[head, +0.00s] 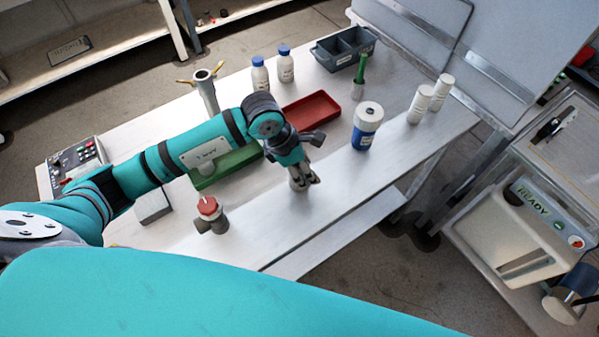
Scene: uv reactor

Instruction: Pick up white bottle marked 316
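Two plain white bottles stand upright close together toward the right end of the table; the nearer one (420,104) is a little left of the farther one (441,91). No number can be read on either. Two more white bottles with blue caps, the left one (260,75) and the right one (286,64), stand at the back. My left gripper (303,183) points down over the middle of the table, left of the plain white bottles and apart from them. Its fingers are too small and dark to tell whether they are open or hold anything. My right gripper is not in view.
A blue jar with a white lid (367,128) and a green-topped tool (360,75) stand between my gripper and the plain bottles. A red tray (311,111), green tray (226,167), dark bin (343,49) and red-topped valve (209,212) are around. The front right tabletop is clear.

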